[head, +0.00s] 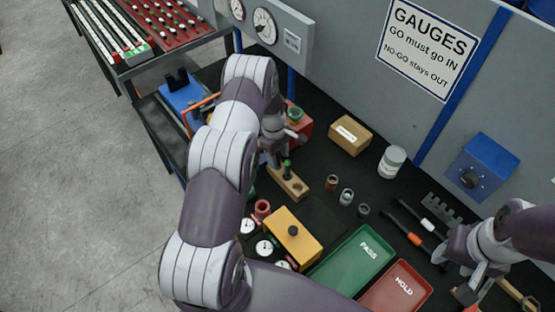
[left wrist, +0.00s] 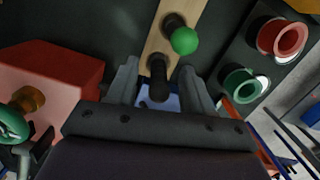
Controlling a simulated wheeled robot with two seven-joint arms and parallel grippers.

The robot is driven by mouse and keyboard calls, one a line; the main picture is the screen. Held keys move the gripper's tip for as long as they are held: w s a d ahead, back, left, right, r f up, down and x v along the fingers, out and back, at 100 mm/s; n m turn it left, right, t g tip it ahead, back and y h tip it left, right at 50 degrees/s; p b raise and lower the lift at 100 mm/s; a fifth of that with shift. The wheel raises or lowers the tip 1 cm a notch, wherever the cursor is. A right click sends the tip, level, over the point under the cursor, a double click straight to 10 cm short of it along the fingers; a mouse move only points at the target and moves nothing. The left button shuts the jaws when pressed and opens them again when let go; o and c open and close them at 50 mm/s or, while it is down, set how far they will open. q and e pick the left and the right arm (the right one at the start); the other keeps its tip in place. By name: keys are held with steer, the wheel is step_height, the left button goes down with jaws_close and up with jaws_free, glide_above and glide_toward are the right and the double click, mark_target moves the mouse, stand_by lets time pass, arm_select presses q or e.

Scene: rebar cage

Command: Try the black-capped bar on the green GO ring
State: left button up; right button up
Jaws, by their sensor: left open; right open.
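The wooden block (head: 290,184) stands on the dark bench top below my left gripper (head: 274,152). In the left wrist view, a green-capped bar (left wrist: 185,40) and a black-capped bar (left wrist: 158,82) stand in the block (left wrist: 162,48). My left gripper is open, with its fingers apart on either side of the black-capped bar; I cannot tell whether they touch it. The green ring (left wrist: 239,86) sits beside the red ring (left wrist: 283,38), to the right of the block in the left wrist view. In the head view my arm partly hides the rings. My right gripper (head: 474,278) is open and empty at the right.
A green PASS tray (head: 350,262) and a red HOLD tray (head: 397,290) lie at the front. A yellow block (head: 293,238), dial gauges, several small cylinders (head: 346,196), a cardboard box (head: 350,135) and a white canister (head: 391,161) stand around. A red block (left wrist: 50,82) is close beside my left gripper.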

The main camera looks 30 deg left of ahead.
arm_select(q)
jaws_close()
